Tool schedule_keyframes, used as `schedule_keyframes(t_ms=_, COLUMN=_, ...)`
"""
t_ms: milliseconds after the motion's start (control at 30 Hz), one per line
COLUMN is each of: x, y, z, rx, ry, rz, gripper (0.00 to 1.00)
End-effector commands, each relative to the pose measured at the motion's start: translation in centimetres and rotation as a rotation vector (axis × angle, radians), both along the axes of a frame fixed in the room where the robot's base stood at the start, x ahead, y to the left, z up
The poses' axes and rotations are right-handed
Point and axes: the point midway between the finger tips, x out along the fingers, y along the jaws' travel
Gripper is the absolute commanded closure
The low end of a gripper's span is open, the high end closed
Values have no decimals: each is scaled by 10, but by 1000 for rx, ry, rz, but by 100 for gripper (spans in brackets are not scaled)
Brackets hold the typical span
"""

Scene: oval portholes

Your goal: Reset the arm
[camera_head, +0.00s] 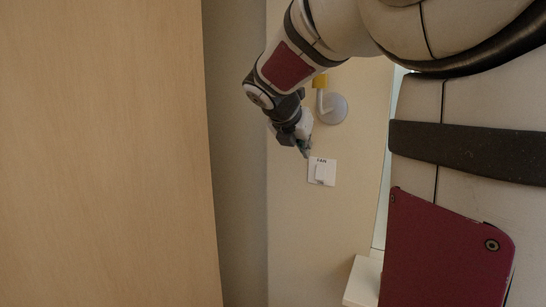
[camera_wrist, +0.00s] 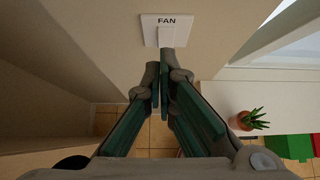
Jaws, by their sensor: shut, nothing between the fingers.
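My gripper (camera_head: 304,150) is at the end of my bent arm, in front of the wall. In the wrist view its two green-padded fingers (camera_wrist: 161,72) run up the middle, with their tips close together and nothing held. A white switch plate labelled FAN (camera_head: 323,172) is on the wall just below and right of the fingertips in the head view. In the wrist view the FAN plate (camera_wrist: 178,33) is just beyond the tips. I cannot tell whether the tips touch its rocker.
A wide wooden panel (camera_head: 105,150) fills the left. A round white wall fitting (camera_head: 334,108) with a yellow part is above the switch. A white ledge (camera_head: 362,282) is low down. The wrist view shows a potted plant (camera_wrist: 250,120) on a white surface and a tiled floor.

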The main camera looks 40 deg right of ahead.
Motion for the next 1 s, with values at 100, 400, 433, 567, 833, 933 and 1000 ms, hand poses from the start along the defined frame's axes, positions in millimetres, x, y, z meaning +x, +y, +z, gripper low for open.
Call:
schedule_keyframes(t_ms=100, x=-2, y=6, z=9, rx=-1, ry=0, rz=0, gripper=100)
schedule_keyframes(t_ms=400, x=-4, y=8, z=12, rx=1, ry=1, rz=-1, gripper=100)
schedule_keyframes(t_ms=433, x=-4, y=8, z=12, rx=1, ry=1, rz=-1, gripper=100)
schedule_keyframes(t_ms=567, x=-3, y=8, z=12, rx=1, ry=1, rz=-1, gripper=100)
schedule_keyframes(t_ms=833, x=-7, y=18, z=11, rx=33, ry=-44, rz=-28, gripper=100)
schedule_keyframes(t_ms=933, x=-17, y=44, z=6, rx=125, ry=-154, rz=-103, gripper=100)
schedule_keyframes(t_ms=1000, x=-28, y=70, z=0, rx=228, ry=-265, rz=-189, gripper=100)
